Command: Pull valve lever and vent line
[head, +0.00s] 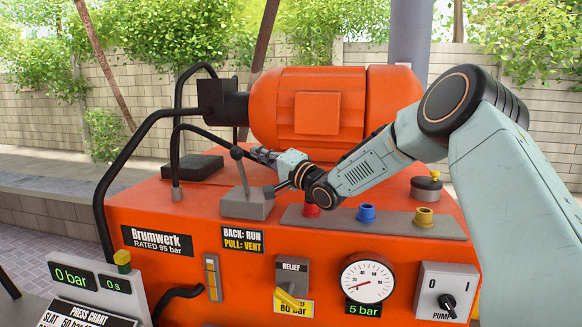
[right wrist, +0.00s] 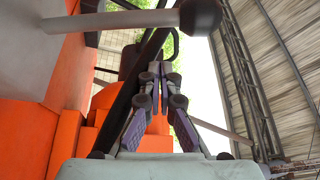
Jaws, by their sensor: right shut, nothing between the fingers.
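The valve lever (head: 242,174) is a grey rod with a dark ball knob on a grey block (head: 247,205), on top of the orange machine. It stands nearly upright, leaning slightly left in the head view. The label (head: 242,240) below reads "BACK: RUN, PULL: VENT". My right gripper (head: 262,154) is shut and empty beside the upper lever, at about knob height. In the right wrist view the lever's rod and knob (right wrist: 198,17) cross the top, and the shut fingers (right wrist: 158,72) are apart from them. My left gripper is out of view.
The gauge display (head: 363,309) reads 5 bar; the left panel (head: 72,276) reads 0 bar and 0 s. Red, blue (head: 366,213) and yellow fittings sit right of the lever.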

